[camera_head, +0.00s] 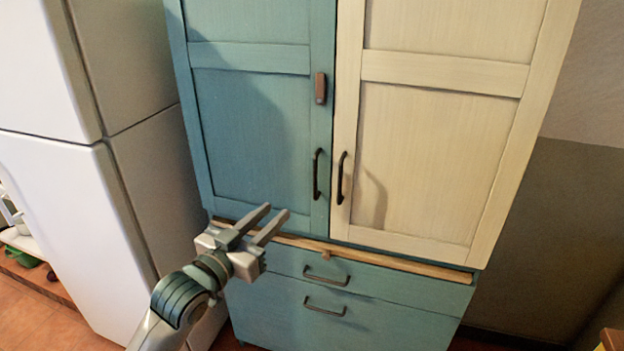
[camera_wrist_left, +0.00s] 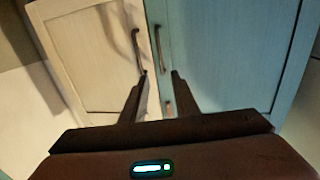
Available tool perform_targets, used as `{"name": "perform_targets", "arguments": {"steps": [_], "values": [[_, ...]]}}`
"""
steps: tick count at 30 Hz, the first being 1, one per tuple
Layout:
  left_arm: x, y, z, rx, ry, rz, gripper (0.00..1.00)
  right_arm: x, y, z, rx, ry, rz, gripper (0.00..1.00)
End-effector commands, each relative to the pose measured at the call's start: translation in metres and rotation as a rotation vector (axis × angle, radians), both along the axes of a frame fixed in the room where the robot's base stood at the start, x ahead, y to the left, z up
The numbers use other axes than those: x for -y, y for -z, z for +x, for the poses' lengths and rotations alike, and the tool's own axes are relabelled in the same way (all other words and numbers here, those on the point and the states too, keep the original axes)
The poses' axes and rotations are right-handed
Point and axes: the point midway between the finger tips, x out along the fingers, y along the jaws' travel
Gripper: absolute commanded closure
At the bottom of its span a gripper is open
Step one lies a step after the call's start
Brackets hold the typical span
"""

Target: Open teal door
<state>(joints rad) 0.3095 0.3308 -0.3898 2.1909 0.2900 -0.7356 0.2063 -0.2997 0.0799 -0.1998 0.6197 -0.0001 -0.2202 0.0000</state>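The teal door (camera_head: 250,130) is the left upper door of the cabinet and looks closed. Its dark upright bar handle (camera_head: 317,175) is near its right edge, with a small brown block (camera_head: 320,88) above it. My left gripper (camera_head: 277,209) is open and empty, in front of the lower part of the teal door, below and left of the handle. In the left wrist view, which is upside down, the teal door (camera_wrist_left: 230,50) is on the right, its handle (camera_wrist_left: 162,48) beyond the fingertips, apart from them. My right gripper is out of view.
The closed cream door (camera_head: 440,150) with its dark handle (camera_head: 341,178) adjoins on the right. A wooden ledge (camera_head: 400,262) runs below the doors, above teal drawers (camera_head: 345,315). A white fridge (camera_head: 60,200) stands close on the left.

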Motion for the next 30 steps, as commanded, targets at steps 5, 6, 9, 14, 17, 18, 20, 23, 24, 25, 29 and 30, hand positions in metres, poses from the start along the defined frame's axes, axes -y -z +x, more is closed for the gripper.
{"name": "perform_targets", "arguments": {"steps": [5,6,9,14,17,18,20,23,24,25,29,30], "values": [[0.005,-0.001,0.009,0.000,-0.001,0.000,0.72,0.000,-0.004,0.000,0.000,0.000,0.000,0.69],[0.007,-0.002,0.013,0.000,-0.001,-0.001,0.72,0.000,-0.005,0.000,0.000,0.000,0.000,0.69],[0.013,-0.002,0.024,0.000,-0.001,-0.001,0.72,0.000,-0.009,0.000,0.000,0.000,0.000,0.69],[0.026,-0.003,0.046,0.000,0.000,-0.001,0.72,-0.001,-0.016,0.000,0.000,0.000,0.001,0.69],[0.034,-0.003,0.062,-0.002,-0.001,-0.001,0.72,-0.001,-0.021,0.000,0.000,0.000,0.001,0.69],[0.038,-0.003,0.069,-0.002,-0.001,-0.001,0.72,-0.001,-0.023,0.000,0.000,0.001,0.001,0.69],[0.044,-0.003,0.078,-0.001,0.000,0.000,0.72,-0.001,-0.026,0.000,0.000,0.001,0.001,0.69],[0.052,-0.003,0.093,-0.001,0.000,0.000,0.72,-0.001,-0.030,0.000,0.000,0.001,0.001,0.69],[0.055,-0.003,0.098,-0.001,0.000,0.000,0.72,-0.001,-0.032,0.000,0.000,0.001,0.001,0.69],[0.058,-0.003,0.103,-0.002,-0.001,0.000,0.72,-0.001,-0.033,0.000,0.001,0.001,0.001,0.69],[0.068,-0.002,0.121,-0.001,0.000,0.000,0.72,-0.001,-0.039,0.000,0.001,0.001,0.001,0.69],[0.071,-0.003,0.126,0.000,0.000,0.000,0.72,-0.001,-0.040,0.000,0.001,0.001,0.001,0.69]]}}
